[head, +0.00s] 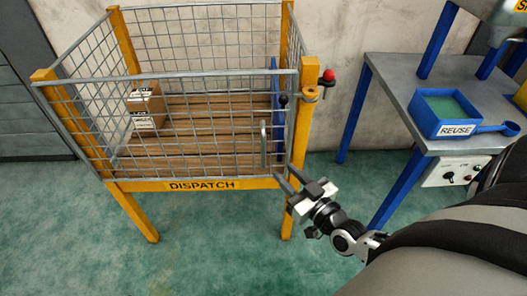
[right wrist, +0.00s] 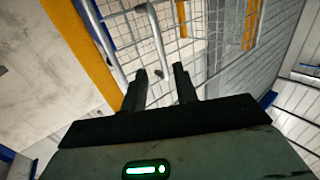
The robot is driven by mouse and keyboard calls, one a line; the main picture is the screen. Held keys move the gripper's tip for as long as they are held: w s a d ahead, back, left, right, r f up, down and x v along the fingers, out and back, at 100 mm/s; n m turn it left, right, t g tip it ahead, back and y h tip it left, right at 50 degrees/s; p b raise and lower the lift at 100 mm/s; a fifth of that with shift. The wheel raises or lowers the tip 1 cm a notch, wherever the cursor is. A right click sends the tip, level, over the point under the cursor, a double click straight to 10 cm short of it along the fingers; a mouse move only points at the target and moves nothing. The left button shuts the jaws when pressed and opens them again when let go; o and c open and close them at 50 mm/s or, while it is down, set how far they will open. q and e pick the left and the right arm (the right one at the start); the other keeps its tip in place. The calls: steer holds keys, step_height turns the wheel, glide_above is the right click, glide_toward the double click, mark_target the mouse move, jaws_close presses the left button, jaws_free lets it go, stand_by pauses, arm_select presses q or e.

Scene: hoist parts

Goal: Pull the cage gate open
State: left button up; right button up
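The cage gate (head: 170,77) is the grey wire-mesh front panel of the yellow-posted dispatch cage, and it looks closed. Its upright bar handle (head: 264,145) is near the gate's right edge. My right gripper (head: 288,176) is open, just below and right of the handle. In the right wrist view, the handle (right wrist: 157,38) runs down towards the gap between the open fingertips (right wrist: 159,73). I cannot tell whether its lower end is between them; no grip shows. My left gripper is not in view.
A cardboard box (head: 145,105) sits on the cage's wooden floor. A yellow post (head: 304,115) with a red knob (head: 328,75) stands right of the gate. A grey table (head: 385,75) with a blue REUSE tray (head: 412,108) is at right. The floor (head: 200,245) before the cage is clear.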

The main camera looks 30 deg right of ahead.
mark_target(263, 164)
steer(key=w, duration=0.7)
steer(key=w+b, duration=0.1)
steer(key=w, duration=0.2)
steer(key=shift+w+a, duration=0.25)
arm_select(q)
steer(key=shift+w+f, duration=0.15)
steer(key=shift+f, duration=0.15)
